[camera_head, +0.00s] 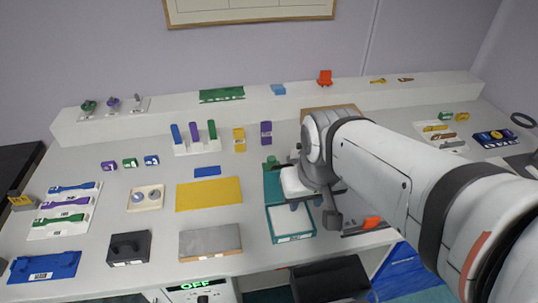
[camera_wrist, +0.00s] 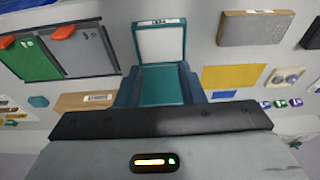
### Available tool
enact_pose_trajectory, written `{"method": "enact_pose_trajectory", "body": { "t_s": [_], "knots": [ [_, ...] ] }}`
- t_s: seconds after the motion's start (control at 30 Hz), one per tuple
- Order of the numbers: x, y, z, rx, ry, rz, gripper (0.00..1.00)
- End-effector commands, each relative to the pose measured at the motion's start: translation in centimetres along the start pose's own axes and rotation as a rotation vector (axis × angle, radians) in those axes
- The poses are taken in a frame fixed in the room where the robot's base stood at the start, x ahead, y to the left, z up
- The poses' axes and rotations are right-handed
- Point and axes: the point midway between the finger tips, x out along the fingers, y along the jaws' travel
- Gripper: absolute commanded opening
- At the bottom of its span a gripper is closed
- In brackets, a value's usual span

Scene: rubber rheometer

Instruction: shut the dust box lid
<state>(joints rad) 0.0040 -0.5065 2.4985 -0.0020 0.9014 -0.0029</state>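The dust box appears to be the white-floored tray with a teal rim (camera_head: 291,238), in front of my gripper; the wrist view shows it at the top (camera_wrist: 159,43). A teal panel, seemingly its lid (camera_head: 273,183), adjoins its far side and is open, leaving the box interior exposed. In the wrist view the lid (camera_wrist: 162,88) shows between my two dark fingers. My gripper (camera_head: 305,205) is above the box and lid, fingers apart; it also shows in the wrist view (camera_wrist: 160,80). Contact with the lid cannot be told. My arm hides part of the area to the right.
A yellow mat (camera_head: 208,194) and a grey block (camera_head: 210,241) lie left of the box. Green and grey panels (camera_wrist: 33,60) with orange handles lie on its other side. A brown board (camera_wrist: 84,101) lies behind. A raised white shelf (camera_head: 180,117) runs along the back.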

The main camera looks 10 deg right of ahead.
Motion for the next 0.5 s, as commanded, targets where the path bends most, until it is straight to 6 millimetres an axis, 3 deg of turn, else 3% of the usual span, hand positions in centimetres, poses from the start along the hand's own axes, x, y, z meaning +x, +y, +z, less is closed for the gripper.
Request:
{"method": "enact_pose_trajectory", "body": {
  "t_s": [0.17,0.4,0.5],
  "knots": [
    [-0.3,0.1,-2.6,0.002,-0.025,0.001,0.2],
    [0.2,0.4,-10.3,0.009,-0.096,0.005,0.01],
    [0.9,0.6,-13.6,0.012,-0.127,0.006,0.0]
  ]
}}
